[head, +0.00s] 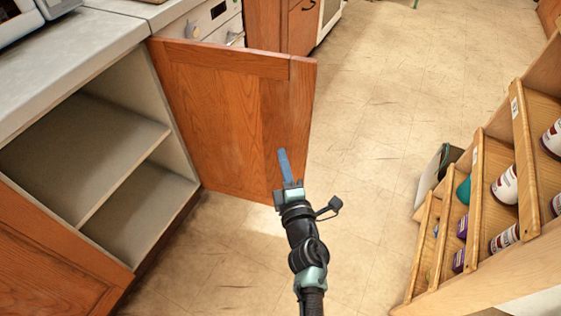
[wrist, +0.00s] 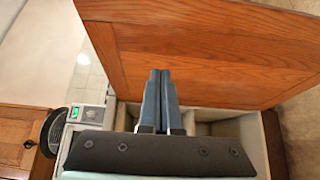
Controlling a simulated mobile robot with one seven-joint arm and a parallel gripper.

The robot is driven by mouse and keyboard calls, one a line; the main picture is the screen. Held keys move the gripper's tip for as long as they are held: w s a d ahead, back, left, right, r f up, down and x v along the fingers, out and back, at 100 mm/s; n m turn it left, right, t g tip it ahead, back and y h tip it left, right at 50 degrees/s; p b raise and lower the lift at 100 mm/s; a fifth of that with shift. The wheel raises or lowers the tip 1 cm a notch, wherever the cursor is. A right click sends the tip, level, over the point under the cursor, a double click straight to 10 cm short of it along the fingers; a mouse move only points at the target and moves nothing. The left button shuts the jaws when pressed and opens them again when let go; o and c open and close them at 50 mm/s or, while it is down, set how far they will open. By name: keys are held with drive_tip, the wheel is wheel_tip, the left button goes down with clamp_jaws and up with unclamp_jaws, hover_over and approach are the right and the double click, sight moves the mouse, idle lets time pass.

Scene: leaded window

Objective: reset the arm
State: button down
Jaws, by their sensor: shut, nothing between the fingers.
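My arm reaches forward from the bottom of the head view. My gripper (head: 284,154) is shut and empty, in front of the open wooden cabinet door (head: 222,115). In the wrist view the blue fingers of my gripper (wrist: 160,75) lie together, with the cabinet door (wrist: 200,60) behind and above them. I cannot tell whether the fingertips touch the door.
The open cabinet (head: 90,150) at left shows a shelf and looks empty. A grey countertop (head: 65,50) runs above it. A wooden rack (head: 478,190) with several cans and boxes stands at right. Tiled floor (head: 370,130) between door and rack is clear.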

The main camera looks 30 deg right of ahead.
drive_tip(key=s+p, duration=0.1)
drive_tip(key=s, duration=0.8)
drive_tip(key=shift+d+p, duration=0.3)
drive_tip(key=shift+d, duration=0.15)
